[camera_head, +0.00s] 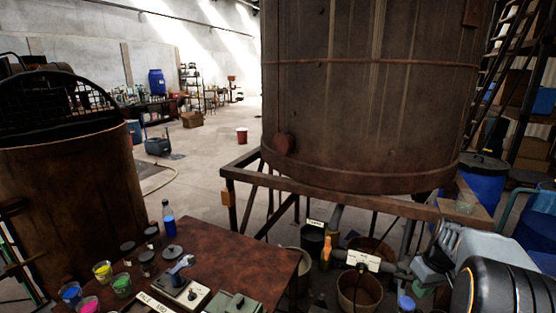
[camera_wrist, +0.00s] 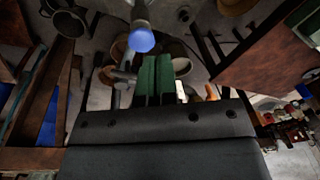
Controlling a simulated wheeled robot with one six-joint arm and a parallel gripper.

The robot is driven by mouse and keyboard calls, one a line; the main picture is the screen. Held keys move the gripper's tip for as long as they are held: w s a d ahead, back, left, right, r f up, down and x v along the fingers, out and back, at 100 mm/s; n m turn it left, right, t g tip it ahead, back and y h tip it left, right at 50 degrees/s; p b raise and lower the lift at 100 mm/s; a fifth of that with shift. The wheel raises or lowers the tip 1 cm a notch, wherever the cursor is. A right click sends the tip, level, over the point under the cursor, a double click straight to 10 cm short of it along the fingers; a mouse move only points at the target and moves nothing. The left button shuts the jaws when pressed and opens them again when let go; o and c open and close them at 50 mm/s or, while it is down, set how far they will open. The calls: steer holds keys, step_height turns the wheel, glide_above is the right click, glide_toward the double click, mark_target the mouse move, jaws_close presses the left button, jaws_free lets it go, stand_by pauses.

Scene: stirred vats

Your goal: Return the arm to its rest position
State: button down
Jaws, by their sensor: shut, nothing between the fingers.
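My gripper (camera_wrist: 156,62) shows in the wrist view with its two green fingers side by side, shut and with nothing between them. It points out over the pipework and pots, and appears apart from them. My arm (camera_head: 495,275) shows at the lower right of the head view, grey with a large black rounded joint. In the head view I cannot clearly make out the fingers.
A blue round knob (camera_wrist: 141,40) lies just beyond the fingertips in the picture; its distance is unclear. A big rusty vat (camera_head: 365,100) stands on a frame. A rusty table (camera_head: 240,250) with paint cups is left of the arm. Blue drums (camera_head: 483,180) stand at right.

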steer(key=s+a+r+m+t, duration=0.1)
steer(key=s+a+r, duration=0.1)
steer(key=s+a, duration=0.4)
steer(key=s+a+r+t+h, duration=0.1)
steer(key=s+a, duration=0.6)
steer(key=a, duration=0.8)
step_height(320, 180, up, 3)
steer(key=shift+f+m+t, duration=0.15)
steer(key=shift+m+t, duration=0.25)
steer(key=shift+t, duration=0.4)
steer(key=c, duration=1.8)
jaws_free()
steer(key=shift+a, duration=0.1)
steer(key=shift+c, duration=0.2)
